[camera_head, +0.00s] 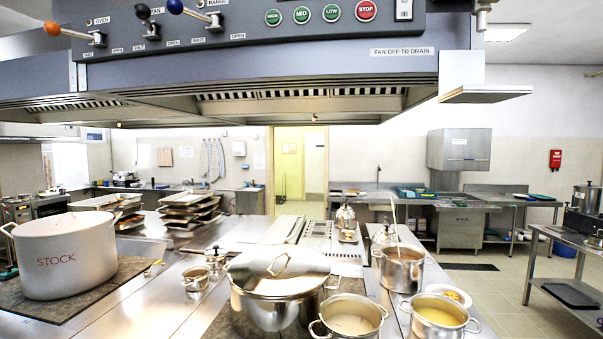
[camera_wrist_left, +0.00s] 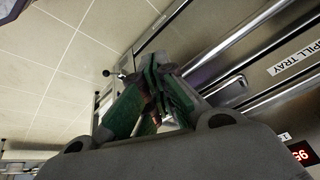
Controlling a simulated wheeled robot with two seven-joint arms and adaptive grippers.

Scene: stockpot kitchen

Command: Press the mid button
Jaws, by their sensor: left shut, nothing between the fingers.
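The mid button (camera_head: 302,14) is a round green button labelled MID on the grey hood panel, at the top of the head view. It sits between the green HIGH button (camera_head: 273,17) and the green LOW button (camera_head: 332,12). My left gripper (camera_wrist_left: 158,68) shows only in the left wrist view, with its green and dark fingers closed together and nothing seen between them. The mid button does not show in that view, and the gripper is not at the panel in the head view. My right gripper is in neither view.
A red STOP button (camera_head: 366,10) is right of LOW, and levers with coloured knobs (camera_head: 175,7) are at left. The hood's lower edge overhangs a stove with a stockpot (camera_head: 65,255) and a lidded pot (camera_head: 278,290). A SPILL TRAY label (camera_wrist_left: 296,57) shows near my left gripper.

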